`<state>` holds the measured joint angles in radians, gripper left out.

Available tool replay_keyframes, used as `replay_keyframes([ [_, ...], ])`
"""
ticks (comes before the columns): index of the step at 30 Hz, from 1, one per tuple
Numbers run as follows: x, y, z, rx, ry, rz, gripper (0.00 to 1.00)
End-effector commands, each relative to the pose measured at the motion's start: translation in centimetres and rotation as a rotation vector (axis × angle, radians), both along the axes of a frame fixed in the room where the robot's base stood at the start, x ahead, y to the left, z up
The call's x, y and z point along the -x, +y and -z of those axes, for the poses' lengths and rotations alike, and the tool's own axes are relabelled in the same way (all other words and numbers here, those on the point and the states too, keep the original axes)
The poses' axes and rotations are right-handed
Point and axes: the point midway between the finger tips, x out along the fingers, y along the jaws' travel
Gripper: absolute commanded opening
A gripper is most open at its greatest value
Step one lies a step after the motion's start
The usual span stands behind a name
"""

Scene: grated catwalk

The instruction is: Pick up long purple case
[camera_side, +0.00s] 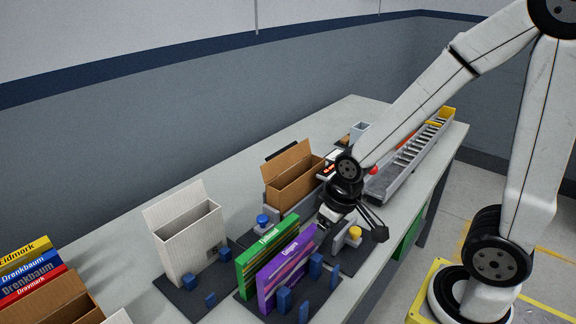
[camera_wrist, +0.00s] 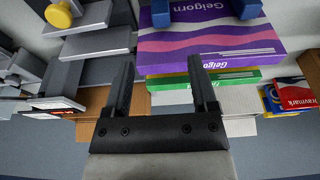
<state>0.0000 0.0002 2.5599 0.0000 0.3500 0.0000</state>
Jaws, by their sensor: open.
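The long purple case (camera_side: 286,268) stands upright on edge on a dark fixture plate, held among blue blocks, in the side view. It has wavy stripes and white lettering. In the wrist view the purple case (camera_wrist: 212,42) lies ahead of the fingers, its lettering upside down. My gripper (camera_side: 326,219) is beside the upper right end of the case in the side view. In the wrist view my gripper (camera_wrist: 160,75) has its two dark fingers apart with nothing gripped between them. I cannot tell whether a finger touches the case.
A green case (camera_side: 267,256) stands close behind the purple one. A white open box (camera_side: 190,245) and a brown open carton (camera_side: 292,186) stand behind on the table (camera_side: 135,250). Blue blocks (camera_side: 284,299) flank the purple case. A yellow knob (camera_side: 355,232) is near my gripper.

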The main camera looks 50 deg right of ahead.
Motion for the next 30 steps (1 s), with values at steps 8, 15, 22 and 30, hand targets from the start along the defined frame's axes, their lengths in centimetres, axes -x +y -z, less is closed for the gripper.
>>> replay_keyframes([
  [8, 0.0, 0.0, 0.0, 0.001, 0.000, -0.004, 0.74],
  [15, -0.5, 0.4, -0.1, 0.022, 0.015, -0.110, 0.74],
  [22, -1.5, 1.4, -0.4, 0.073, 0.056, -0.395, 0.74],
  [30, -2.8, 3.0, -0.7, 0.131, 0.112, -0.822, 0.74],
])
